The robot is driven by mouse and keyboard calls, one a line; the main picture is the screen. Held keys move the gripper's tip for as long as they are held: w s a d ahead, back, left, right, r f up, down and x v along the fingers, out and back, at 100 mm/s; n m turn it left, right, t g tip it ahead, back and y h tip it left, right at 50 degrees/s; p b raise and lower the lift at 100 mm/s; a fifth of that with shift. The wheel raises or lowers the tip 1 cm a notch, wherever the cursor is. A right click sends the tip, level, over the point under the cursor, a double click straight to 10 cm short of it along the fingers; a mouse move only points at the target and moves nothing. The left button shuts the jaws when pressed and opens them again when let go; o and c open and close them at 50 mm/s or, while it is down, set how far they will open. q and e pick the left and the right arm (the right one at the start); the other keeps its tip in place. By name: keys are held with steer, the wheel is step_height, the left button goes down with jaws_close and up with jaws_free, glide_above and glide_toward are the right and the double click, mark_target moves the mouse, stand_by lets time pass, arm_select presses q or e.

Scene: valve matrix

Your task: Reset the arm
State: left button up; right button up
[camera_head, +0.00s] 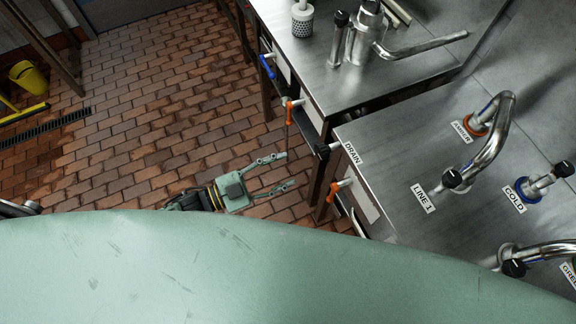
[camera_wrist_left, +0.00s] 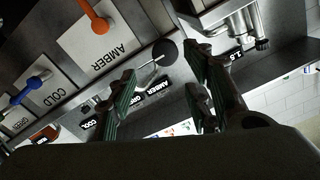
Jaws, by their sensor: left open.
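My left gripper (camera_head: 278,173) is open and empty in the head view, held over the brick floor left of the steel bench (camera_head: 390,170). A gap separates its fingertips from the bench front. In the left wrist view the two fingers (camera_wrist_left: 165,85) are apart. Behind them are panels marked AMBER (camera_wrist_left: 98,42) with an orange handle and COLD (camera_wrist_left: 52,92) with a blue handle. A black round knob (camera_wrist_left: 165,52) shows between the fingers, and I cannot tell its distance. My right gripper is not in view. A large green surface of my body fills the bottom of the head view.
The bench carries bent steel pipes (camera_head: 492,135), a LINE 1 valve knob (camera_head: 452,178) and a COLD valve (camera_head: 530,188). A yellow bucket (camera_head: 27,76) stands far left. The brick floor (camera_head: 150,110) is mostly clear.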

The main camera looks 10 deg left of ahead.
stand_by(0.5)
arm_select(q)
steer(key=w+a+f+n+t+y, duration=0.15)
steer(key=a+f+n+y, duration=0.45)
steer(key=f, duration=0.8)
steer(key=s+a+f+n+g+y, duration=0.2)
steer(key=s+a+f+y, duration=0.15)
steer(key=f, duration=0.35)
steer(key=s+a+f+n+g+y, duration=0.25)
steer(key=s+a+f, duration=0.25)
steer(key=f, duration=0.3)
steer(key=s+f+n+g+y, duration=0.1)
steer(key=s+f+g, duration=0.2)
steer(key=s, duration=0.9)
steer(key=s+f+n+g+y, duration=0.1)
steer(key=s+f+n+g, duration=0.1)
steer(key=s+f, duration=0.5)
steer(key=s+g+b, duration=0.1)
steer(key=s, duration=0.4)
steer(key=shift+s+d+f, duration=0.2)
steer(key=shift+s+f, duration=0.15)
steer(key=shift+f, duration=0.05)
